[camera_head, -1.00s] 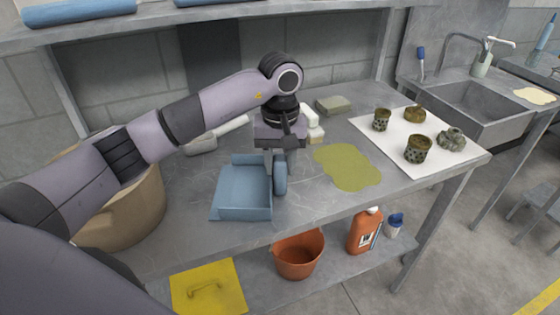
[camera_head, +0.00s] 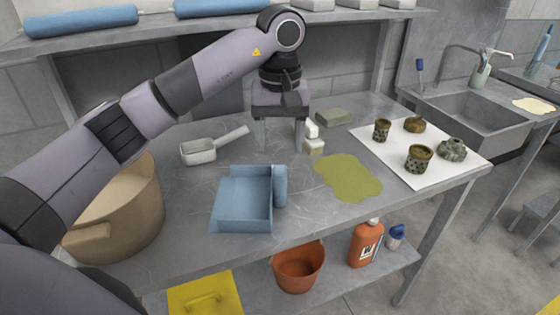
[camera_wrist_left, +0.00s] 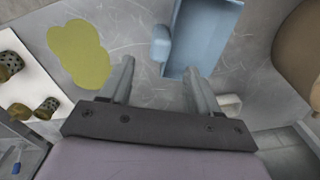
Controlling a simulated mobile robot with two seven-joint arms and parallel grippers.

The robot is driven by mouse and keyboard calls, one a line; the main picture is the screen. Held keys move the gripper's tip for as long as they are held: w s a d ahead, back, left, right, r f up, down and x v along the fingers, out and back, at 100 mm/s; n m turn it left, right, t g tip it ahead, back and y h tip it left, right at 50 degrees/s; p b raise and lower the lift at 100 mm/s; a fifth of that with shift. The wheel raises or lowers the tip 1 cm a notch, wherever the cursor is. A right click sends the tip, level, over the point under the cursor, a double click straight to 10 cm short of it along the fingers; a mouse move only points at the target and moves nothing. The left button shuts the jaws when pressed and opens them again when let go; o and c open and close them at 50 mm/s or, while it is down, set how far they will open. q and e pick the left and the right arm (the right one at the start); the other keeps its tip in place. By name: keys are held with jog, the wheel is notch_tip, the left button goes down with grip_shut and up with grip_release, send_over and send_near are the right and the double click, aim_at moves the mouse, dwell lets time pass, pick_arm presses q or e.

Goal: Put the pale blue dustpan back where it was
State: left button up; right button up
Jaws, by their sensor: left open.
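The pale blue dustpan (camera_head: 244,198) lies on the grey metal workbench, near its front edge, with its rounded handle (camera_head: 281,186) on the right side. My left gripper (camera_head: 281,148) is open and empty, raised above the bench behind the dustpan. In the left wrist view the dustpan (camera_wrist_left: 203,35) lies beyond the spread fingers (camera_wrist_left: 160,85), apart from them, and its handle (camera_wrist_left: 161,43) shows between them. My right gripper is not in view.
A yellow-green spill (camera_head: 347,177) lies right of the dustpan. A grey scoop (camera_head: 198,152) lies behind it, and a tan pot (camera_head: 125,210) stands to the left. A white sheet (camera_head: 447,169) holds several dirty metal parts. An overhead shelf (camera_head: 200,23) runs along the back.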

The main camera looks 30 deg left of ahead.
pick_arm(q)
jog(key=shift+r, duration=1.8)
jog(key=shift+f, duration=0.1)
